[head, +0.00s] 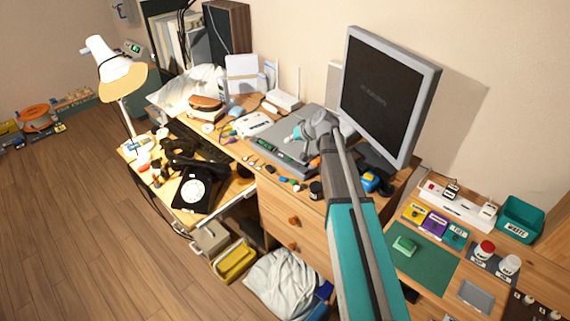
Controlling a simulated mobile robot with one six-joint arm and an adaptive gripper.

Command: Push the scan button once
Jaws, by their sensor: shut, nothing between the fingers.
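A flat grey device that looks like a scanner (283,157) lies on the desk, left of the monitor. A small green display or label shows on its front left edge. The scan button is too small to make out, and part of the device is hidden behind my arm. My gripper (298,133) is over the top of this device, its fingers shut and empty. I cannot tell whether it touches the surface.
A monitor (388,92) stands close right of my gripper. Small loose items lie along the desk's front edge. A green mat (425,267) lies at right. Open floor is at far left.

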